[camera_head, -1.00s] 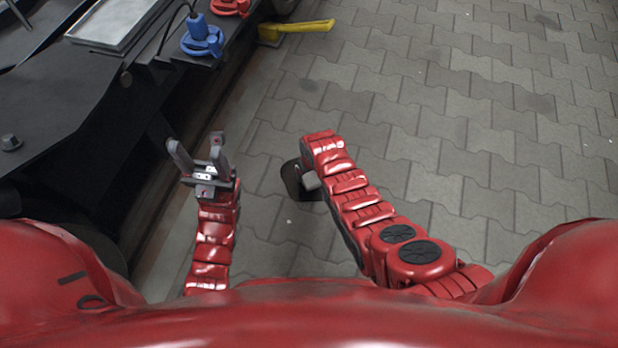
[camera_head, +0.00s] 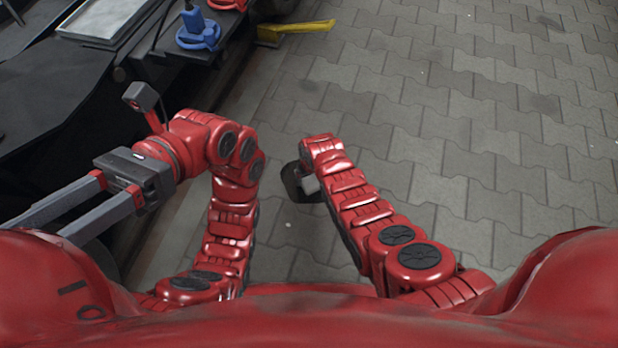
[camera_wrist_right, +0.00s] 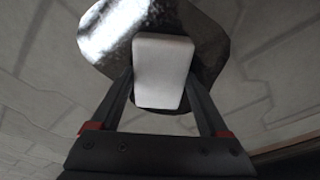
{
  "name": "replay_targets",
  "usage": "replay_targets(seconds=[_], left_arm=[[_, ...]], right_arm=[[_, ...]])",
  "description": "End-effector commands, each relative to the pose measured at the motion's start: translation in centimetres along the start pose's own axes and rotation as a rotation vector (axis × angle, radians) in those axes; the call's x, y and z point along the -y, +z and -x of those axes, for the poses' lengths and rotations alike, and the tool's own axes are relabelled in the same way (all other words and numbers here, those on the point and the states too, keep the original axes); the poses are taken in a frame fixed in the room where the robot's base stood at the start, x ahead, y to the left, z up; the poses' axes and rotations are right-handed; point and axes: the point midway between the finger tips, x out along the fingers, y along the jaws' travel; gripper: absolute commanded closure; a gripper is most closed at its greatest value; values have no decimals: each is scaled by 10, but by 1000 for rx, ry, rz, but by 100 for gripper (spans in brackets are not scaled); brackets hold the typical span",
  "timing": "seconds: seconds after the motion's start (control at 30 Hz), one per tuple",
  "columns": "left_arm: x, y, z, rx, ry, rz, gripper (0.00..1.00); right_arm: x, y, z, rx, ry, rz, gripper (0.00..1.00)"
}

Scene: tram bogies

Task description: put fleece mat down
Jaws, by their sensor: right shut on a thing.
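My right gripper (camera_wrist_right: 158,78) is shut on a pale, block-shaped grip in the right wrist view. A thin, shiny grey sheet with a dark mottled part, which I take to be the fleece mat (camera_wrist_right: 208,30), spreads behind that block. In the head view the dark edge of the mat (camera_head: 291,183) shows just left of my right arm's end, above the paving. The arm hides most of it and the right fingers. My left gripper (camera_head: 48,222) points to the lower left, its two fingers apart and nothing visible between them.
A black bogie frame (camera_head: 50,120) runs along the left. On it are a metal tray (camera_head: 105,20), a blue item (camera_head: 197,32) and a red item (camera_head: 228,4). A yellow bar (camera_head: 295,27) sticks out at the top. Grey paving (camera_head: 470,150) at the right is clear.

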Motion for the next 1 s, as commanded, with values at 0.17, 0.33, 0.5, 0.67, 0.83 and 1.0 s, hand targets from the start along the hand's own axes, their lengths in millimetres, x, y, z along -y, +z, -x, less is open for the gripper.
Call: replay_targets(seconds=[0.17, 0.33, 0.5, 0.67, 0.83, 1.0], left_arm=[[0, 0, -1, -5, -3, 1, 50], [1, -2, -2, -12, -7, 3, 50], [2, -5, -5, -40, -23, 9, 50], [3, -5, -6, -41, -25, 9, 50], [3, -5, -6, -41, -24, 9, 50], [0, 0, -1, -6, -5, 1, 50]], right_arm=[[0, 0, 0, 0, 0, 0, 75], [0, 0, -1, 1, 0, 0, 75], [0, 1, -2, 1, 0, 0, 75], [0, 1, -2, 1, 0, 0, 0], [0, 1, -2, 1, 0, 0, 0], [0, 0, 1, 1, 0, 0, 0]])
